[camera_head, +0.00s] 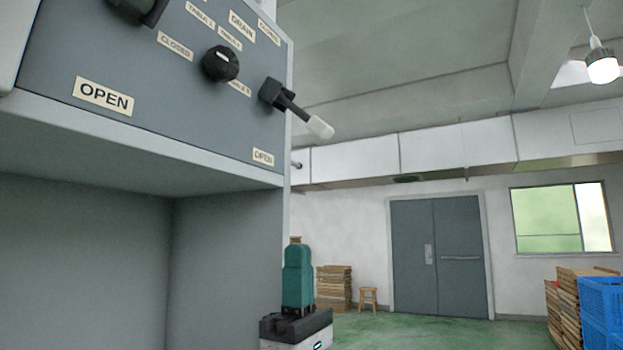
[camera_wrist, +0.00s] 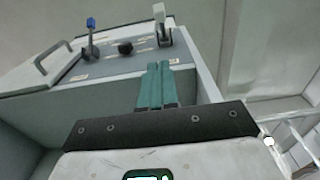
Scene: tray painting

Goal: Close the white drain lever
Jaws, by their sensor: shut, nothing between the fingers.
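The white drain lever (camera_head: 320,127) is at the right end of the grey control panel. Its dark arm slopes down to the right from a black pivot, ending in a white tip. An OPEN label (camera_head: 263,157) is below it, and DRAIN and CLOSED labels are above. In the wrist view the lever's white handle (camera_wrist: 159,14) stands beyond the fingers. My gripper (camera_head: 298,246) has teal fingers, pointing up, below the lever in the head view and apart from it. In the wrist view the fingers (camera_wrist: 155,66) are together and hold nothing.
A black knob (camera_head: 220,64) is left of the lever. A blue-tipped lever (camera_wrist: 91,23) and a handle (camera_wrist: 53,57) are further left in the wrist view. The cabinet's lower edge overhangs a recess. Open floor (camera_head: 400,335), doors (camera_head: 437,255) and blue crates (camera_head: 603,310) lie beyond.

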